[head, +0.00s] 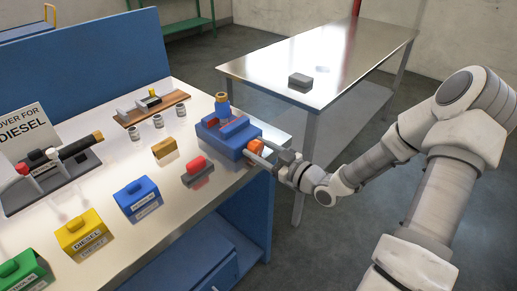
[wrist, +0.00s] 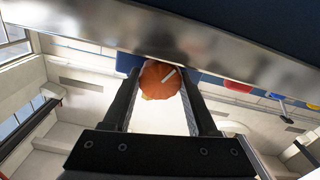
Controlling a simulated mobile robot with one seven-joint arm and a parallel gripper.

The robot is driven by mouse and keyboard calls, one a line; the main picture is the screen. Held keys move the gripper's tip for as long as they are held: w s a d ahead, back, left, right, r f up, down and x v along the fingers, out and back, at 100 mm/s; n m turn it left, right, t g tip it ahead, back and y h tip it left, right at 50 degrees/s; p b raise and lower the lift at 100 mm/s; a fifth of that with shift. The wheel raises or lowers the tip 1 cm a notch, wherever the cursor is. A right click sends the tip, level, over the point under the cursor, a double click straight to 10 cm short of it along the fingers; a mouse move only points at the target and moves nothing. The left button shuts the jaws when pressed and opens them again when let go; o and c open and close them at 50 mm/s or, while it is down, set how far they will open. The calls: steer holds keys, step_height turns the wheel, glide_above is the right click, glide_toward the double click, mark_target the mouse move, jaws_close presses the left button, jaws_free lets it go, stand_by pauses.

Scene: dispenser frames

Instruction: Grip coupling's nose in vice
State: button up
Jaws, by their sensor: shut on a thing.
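The blue vice (head: 216,139) stands at the right end of the bench. A small upright part with a brass-coloured top (head: 222,98), which looks like the coupling, stands at the vice's far side. Whether its nose is between the jaws is too small to tell. My gripper (head: 257,152) is at the vice's right end, shut on an orange round knob (head: 254,146). In the wrist view the lobed orange knob (wrist: 160,80) with a white mark sits between my two fingertips (wrist: 160,84), below the bench's metal edge.
The white bench (head: 190,215) holds a red-topped block (head: 198,171), a brass block (head: 164,148), small metal cups (head: 158,121), and blue (head: 138,198), yellow (head: 83,233) and green (head: 22,272) boxes. A steel table (head: 345,50) behind bears a grey block (head: 301,82).

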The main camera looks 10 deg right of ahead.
steer(key=c, duration=0.5)
steer(key=shift+m, duration=0.3)
steer(key=m+p, duration=0.2)
steer(key=m, duration=0.1)
steer(key=shift+r, duration=0.1)
steer(key=shift+m+p, duration=1)
steer(key=shift+m, duration=0.8)
steer(key=o, duration=1.4)
